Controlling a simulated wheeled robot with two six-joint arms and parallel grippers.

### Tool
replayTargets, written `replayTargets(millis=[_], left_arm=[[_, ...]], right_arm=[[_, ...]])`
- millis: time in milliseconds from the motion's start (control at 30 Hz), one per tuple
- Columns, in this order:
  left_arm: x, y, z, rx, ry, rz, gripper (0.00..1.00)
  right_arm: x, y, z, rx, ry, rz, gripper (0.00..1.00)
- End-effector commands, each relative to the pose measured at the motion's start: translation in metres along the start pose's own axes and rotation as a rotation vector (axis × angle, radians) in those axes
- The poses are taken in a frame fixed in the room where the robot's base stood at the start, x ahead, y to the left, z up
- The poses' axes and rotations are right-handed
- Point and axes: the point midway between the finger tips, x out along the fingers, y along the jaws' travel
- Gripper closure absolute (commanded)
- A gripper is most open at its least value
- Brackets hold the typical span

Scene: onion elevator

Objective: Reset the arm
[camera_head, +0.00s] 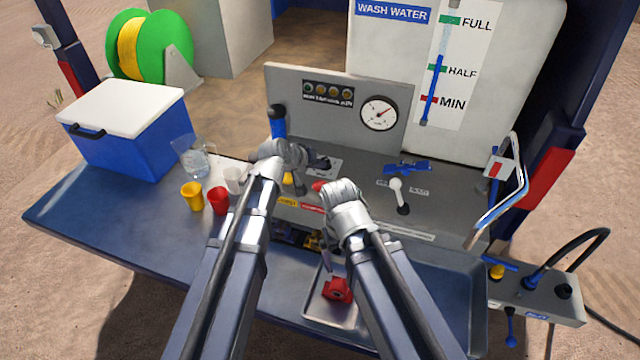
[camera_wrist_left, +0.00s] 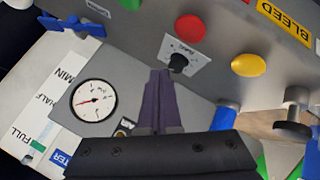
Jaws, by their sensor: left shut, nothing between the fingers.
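My left gripper (camera_head: 302,156) is in front of the grey control panel in the head view. In the left wrist view its two dark fingers (camera_wrist_left: 160,75) lie together, shut and empty. Their tips are close to a black knob (camera_wrist_left: 179,63) on a white plate; I cannot tell if they touch it. A red button (camera_wrist_left: 190,28) and a yellow button (camera_wrist_left: 249,65) are beyond the tips. My right gripper (camera_head: 330,190) is over the panel's lower part, close to the left one; its fingers are not clear.
A round gauge (camera_head: 380,114) is on the upright panel, with a blue-handled valve (camera_head: 407,167) below. Yellow (camera_head: 192,196) and red (camera_head: 218,200) cups and a clear jug (camera_head: 194,158) stand left. A metal tray (camera_head: 318,310) holds a red part (camera_head: 338,290). A blue cooler (camera_head: 128,130) stands far left.

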Motion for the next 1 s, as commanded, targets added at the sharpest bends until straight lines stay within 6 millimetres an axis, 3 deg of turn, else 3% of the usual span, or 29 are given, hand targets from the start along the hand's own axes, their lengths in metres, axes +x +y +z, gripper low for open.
replayTargets(millis=[267, 333, 433, 533, 700, 833, 1000], left_arm=[[0.000, 0.000, 0.001, 0.001, -0.001, -0.001, 1.00], [0.000, -0.002, 0.011, 0.018, -0.022, -0.012, 1.00], [-0.002, -0.009, 0.052, 0.087, -0.113, -0.060, 1.00], [-0.010, -0.025, 0.111, 0.195, -0.259, -0.150, 1.00], [-0.043, -0.063, 0.196, 0.360, -0.503, -0.328, 1.00], [-0.070, -0.086, 0.234, 0.437, -0.639, -0.442, 1.00], [-0.090, -0.100, 0.253, 0.478, -0.721, -0.518, 1.00]], right_arm=[[0.000, 0.000, 0.000, 0.001, 0.000, -0.001, 0.05], [0.003, 0.000, 0.000, 0.001, 0.000, 0.000, 0.05], [0.011, -0.001, -0.001, 0.001, 0.000, 0.000, 0.05], [0.023, -0.002, -0.001, 0.001, 0.000, 0.000, 0.05], [0.039, -0.004, -0.002, 0.000, 0.000, 0.000, 0.05], [0.047, -0.004, -0.003, 0.000, 0.000, 0.000, 0.05], [0.050, -0.005, -0.003, 0.000, 0.000, 0.000, 0.05]])
